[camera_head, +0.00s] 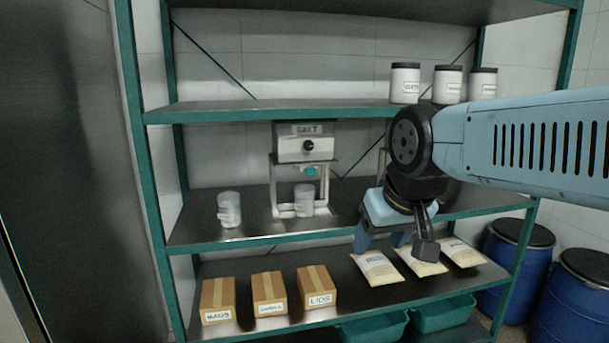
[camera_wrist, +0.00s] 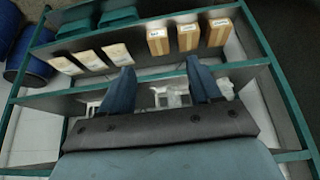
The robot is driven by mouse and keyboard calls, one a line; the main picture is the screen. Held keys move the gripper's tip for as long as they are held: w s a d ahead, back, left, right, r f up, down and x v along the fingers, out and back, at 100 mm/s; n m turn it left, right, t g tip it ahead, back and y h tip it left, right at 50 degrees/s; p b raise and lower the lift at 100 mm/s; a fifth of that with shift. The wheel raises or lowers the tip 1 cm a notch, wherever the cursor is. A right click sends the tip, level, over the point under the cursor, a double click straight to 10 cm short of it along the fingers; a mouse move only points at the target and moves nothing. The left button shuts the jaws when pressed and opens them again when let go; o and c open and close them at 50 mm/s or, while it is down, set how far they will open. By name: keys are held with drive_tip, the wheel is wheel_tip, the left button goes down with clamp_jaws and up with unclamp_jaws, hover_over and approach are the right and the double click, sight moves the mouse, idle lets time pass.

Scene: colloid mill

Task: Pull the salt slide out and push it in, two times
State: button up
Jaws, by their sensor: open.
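The salt dispenser (camera_head: 305,145) stands on the middle shelf, a white box labelled SALT on a white frame. A black round knob shows on its front, and below the box is a small teal part (camera_head: 311,171), which may be the slide's handle. A clear jar (camera_head: 304,200) stands inside the frame under it. My gripper (camera_head: 384,241) is right of the dispenser and lower, in front of the shelf edge, apart from it. In the wrist view my gripper (camera_wrist: 157,90) has its two blue fingers spread with nothing between them.
Another clear jar (camera_head: 229,210) stands left of the dispenser. Labelled boxes (camera_head: 269,293) and pale bags (camera_head: 377,268) lie on the shelf below, with teal bins (camera_head: 443,314) underneath. Black-lidded tubs (camera_head: 405,84) stand on the upper shelf. Blue drums (camera_head: 516,255) stand at the right.

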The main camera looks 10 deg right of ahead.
drive_tip(key=shift+c, duration=0.2)
idle(0.3)
drive_tip(key=shift+w, duration=0.1)
drive_tip(key=shift+c, duration=0.5)
drive_tip(key=w+d+r+n+t+h, duration=0.1)
drive_tip(key=w+d+n+t, duration=0.35)
drive_tip(key=w, duration=0.85)
drive_tip(key=n+t+y, duration=0.7)
drive_tip(key=n+y, duration=0.1)
drive_tip(key=n, duration=1)
approach(312, 173)
drive_tip(key=shift+g, duration=0.25)
drive_tip(key=x, duration=1.1)
drive_tip(key=shift+w+d+r, duration=0.1)
drive_tip(key=shift+r, duration=0.15)
clamp_jaws()
